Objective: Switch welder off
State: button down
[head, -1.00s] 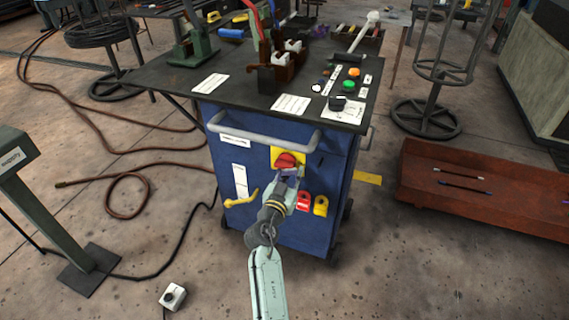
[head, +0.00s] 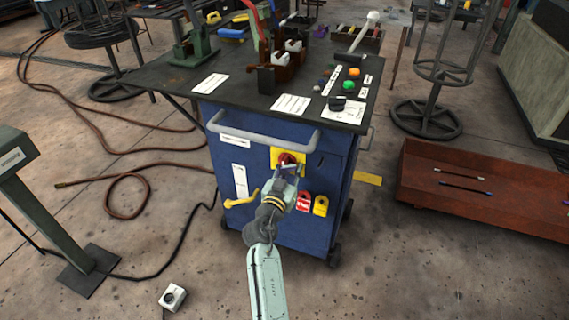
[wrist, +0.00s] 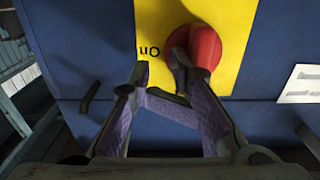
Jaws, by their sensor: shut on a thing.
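A red rotary switch knob (head: 287,158) sits on a yellow plate (head: 275,153) on the front of the blue cabinet (head: 228,160). The wrist view shows the knob (wrist: 205,46) large, with the word "On" upside down on the plate (wrist: 165,20) to its left. The knob's exact angle is hard to tell.
A grey rail (head: 262,142) runs across the cabinet above the plate. A yellow lever (head: 241,199), a red padlock (head: 303,202) and a yellow padlock (head: 321,206) hang around my gripper. The dark tabletop (head: 240,88) overhangs above. Open floor lies in front.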

jog(key=shift+a+f, duration=0.1)
jog(key=shift+s+a+f, duration=0.1)
jog(key=shift+s, duration=0.2)
jog(key=b+v, duration=0.2)
jog(key=v, duration=0.5)
jog(key=shift+s, duration=0.15)
